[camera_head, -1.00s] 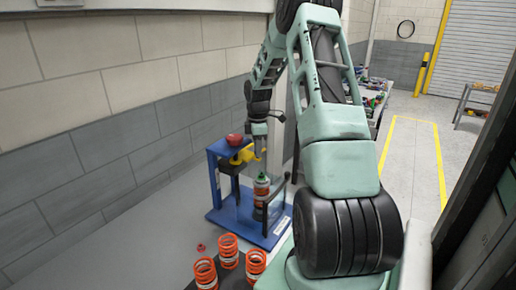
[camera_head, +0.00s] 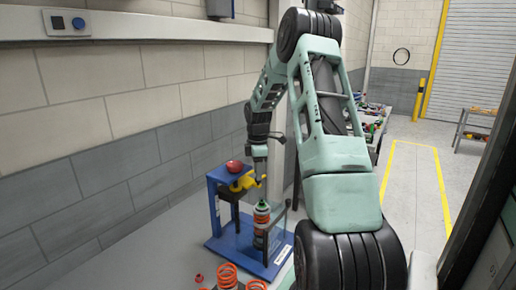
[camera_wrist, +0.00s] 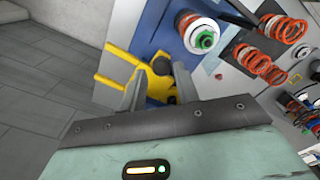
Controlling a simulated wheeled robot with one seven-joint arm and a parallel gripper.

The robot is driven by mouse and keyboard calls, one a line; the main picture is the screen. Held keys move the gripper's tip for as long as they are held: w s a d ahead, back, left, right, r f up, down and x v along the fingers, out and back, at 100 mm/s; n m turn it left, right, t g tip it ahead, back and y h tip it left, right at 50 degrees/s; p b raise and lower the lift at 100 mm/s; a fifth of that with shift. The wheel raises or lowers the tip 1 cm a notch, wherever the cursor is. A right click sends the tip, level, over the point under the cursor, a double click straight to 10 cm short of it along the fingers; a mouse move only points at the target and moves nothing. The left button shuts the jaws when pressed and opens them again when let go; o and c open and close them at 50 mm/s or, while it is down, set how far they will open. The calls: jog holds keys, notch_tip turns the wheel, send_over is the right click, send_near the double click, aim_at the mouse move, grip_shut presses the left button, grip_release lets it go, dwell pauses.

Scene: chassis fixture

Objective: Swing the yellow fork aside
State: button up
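The yellow fork (camera_head: 245,182) is mounted on the blue fixture (camera_head: 216,220), below a red knob (camera_head: 234,166). In the wrist view, the fork (camera_wrist: 117,84) has two prongs pointing left, and its body lies beyond and between my fingers. My gripper (camera_wrist: 160,75) is open, its two fingers apart on either side of the fork body; I cannot tell whether they touch it. In the head view, my gripper (camera_head: 259,165) points down beside the fork's right end. A spring unit with a green cap (camera_head: 262,207) stands upright in the fixture; the cap also shows in the wrist view (camera_wrist: 205,40).
Loose orange springs (camera_head: 227,275) stand in front of the fixture; several appear at the upper right of the wrist view (camera_wrist: 252,59). The grey tiled wall (camera_head: 110,180) is close on the left. A cluttered table (camera_head: 372,118) stands behind my arm.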

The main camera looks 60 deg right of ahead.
notch_tip(320, 180, up, 16)
jog(key=b, duration=0.3)
jog(key=shift+b, duration=0.35)
jog(key=shift+f, duration=0.1)
jog(key=w+a+f+b, duration=0.1)
jog(key=w+a+f, duration=0.15)
jog(key=a, duration=0.75)
jog(key=w+a+f+b, duration=0.15)
jog(key=w+a, duration=0.25)
jog(key=a, duration=0.6)
jog(key=s+a+f, duration=0.2)
jog(key=a, duration=0.6)
jog(key=s+a+f, duration=0.1)
jog(key=a+f, duration=0.1)
jog(key=a, duration=0.7)
jog(key=s+a+f+b, duration=0.1)
jog(key=s+a+f, duration=0.2)
jog(key=s+a, duration=0.35)
jog(key=s+a+f+b, duration=0.2)
jog(key=s+a+f, duration=0.1)
jog(key=s+a, duration=0.3)
jog(key=s+a+f, duration=0.2)
jog(key=s, duration=0.4)
jog(key=s+a+f, duration=0.2)
jog(key=s+a, duration=0.1)
jog(key=s, duration=0.3)
jog(key=shift+a+f+m+y+b, duration=0.25)
jog(key=shift+f+m+y+b, duration=0.05)
jog(key=shift+f+b, duration=0.1)
jog(key=shift+w, duration=0.1)
